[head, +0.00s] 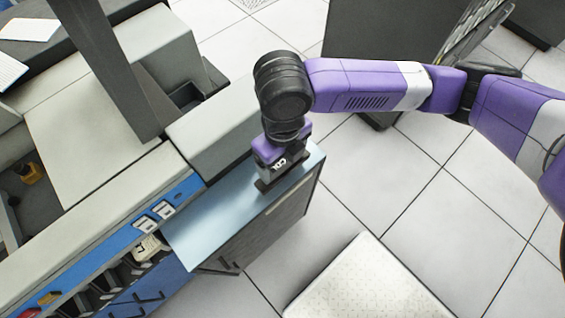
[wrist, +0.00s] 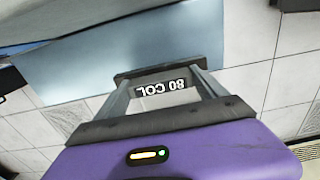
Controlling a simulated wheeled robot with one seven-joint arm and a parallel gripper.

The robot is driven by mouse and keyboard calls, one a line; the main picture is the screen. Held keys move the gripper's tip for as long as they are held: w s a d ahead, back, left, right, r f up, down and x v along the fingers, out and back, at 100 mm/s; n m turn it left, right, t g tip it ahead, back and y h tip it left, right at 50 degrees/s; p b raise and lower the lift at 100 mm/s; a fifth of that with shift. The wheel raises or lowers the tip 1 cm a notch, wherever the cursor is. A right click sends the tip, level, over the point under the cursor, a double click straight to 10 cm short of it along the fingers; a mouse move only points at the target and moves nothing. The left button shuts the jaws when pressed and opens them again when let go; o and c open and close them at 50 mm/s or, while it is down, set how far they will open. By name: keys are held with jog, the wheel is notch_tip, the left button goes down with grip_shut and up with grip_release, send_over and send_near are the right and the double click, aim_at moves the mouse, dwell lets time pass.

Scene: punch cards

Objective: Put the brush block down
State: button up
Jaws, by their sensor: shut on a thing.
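The brush block (wrist: 160,88) is held between my gripper's two grey fingers in the wrist view. It is a small dark grey block with white "80 COL" lettering, upside down there. In the head view my gripper (head: 281,178) points down at the right end of a blue-grey metal shelf (head: 212,232) on the machine. It is shut on the block, which is mostly hidden there by the fingers. I cannot tell whether the block touches the shelf. In the wrist view the shelf (wrist: 130,50) lies behind the block.
The shelf is bare to the left of my gripper. A raised grey housing (head: 215,125) stands close behind it. A blue panel (head: 185,195) with white switches borders its left side, above an open bay holding a pale part (head: 148,248). Tiled floor (head: 385,160) lies right.

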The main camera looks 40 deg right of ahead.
aim_at(282, 162)
jog(key=shift+f, duration=1.2)
jog(key=shift+f, duration=0.15)
jog(key=o, duration=1.6)
jog(key=shift+c, duration=0.2)
notch_tip(282, 162, up, 12)
jog(key=shift+r+p, duration=0.2)
jog(key=shift+p, duration=0.2)
jog(key=shift+a, duration=0.1)
